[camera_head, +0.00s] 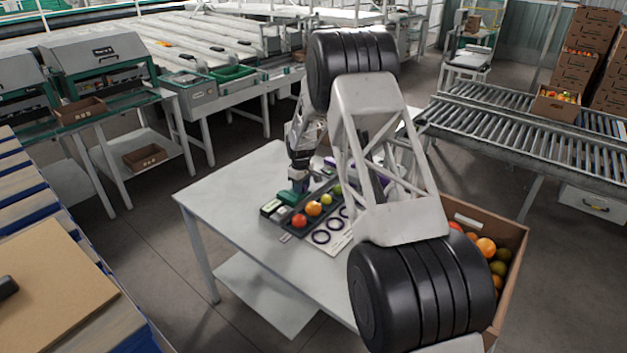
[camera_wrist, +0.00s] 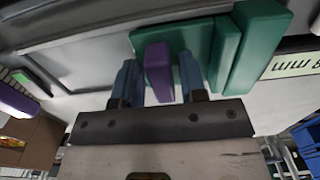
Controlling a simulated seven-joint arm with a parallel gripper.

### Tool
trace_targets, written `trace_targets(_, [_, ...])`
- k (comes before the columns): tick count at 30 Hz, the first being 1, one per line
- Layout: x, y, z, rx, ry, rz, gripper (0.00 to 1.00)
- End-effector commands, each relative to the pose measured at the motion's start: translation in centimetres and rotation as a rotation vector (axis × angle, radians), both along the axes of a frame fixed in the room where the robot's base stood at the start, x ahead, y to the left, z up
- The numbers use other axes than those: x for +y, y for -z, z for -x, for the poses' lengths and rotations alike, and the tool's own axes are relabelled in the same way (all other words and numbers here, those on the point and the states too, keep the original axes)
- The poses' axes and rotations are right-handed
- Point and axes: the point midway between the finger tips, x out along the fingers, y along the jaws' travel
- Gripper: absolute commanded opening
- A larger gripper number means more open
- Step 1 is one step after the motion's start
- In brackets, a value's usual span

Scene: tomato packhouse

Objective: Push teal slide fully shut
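The teal slide (camera_wrist: 172,39) lies below my gripper (camera_wrist: 158,78) in the wrist view, with upright teal plates (camera_wrist: 224,52) to its right. A purple tab (camera_wrist: 158,66) stands between my two blue-grey fingers. The fingers are apart and straddle the tab closely; I cannot tell whether they press on it. My arm and the small scale hide how far the slide is open.
A dark tray (camera_head: 318,216) with a red tomato (camera_head: 299,220), an orange one (camera_head: 314,208) and others lies beside the gripper. A card with black rings (camera_head: 331,236) lies nearer. A cardboard box (camera_head: 513,240) of fruit stands at right. The table's front left (camera_head: 225,197) is clear.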

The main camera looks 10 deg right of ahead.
Motion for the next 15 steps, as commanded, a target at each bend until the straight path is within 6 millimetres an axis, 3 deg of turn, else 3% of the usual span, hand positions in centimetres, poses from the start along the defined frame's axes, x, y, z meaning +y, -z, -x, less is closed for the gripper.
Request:
trace_targets(1, [0.32, 1.03, 0.43, 0.011, -0.002, 0.0, 0.45])
trace_targets(15, [-0.06, 1.01, -0.09, 0.009, -0.002, -0.001, 0.45])
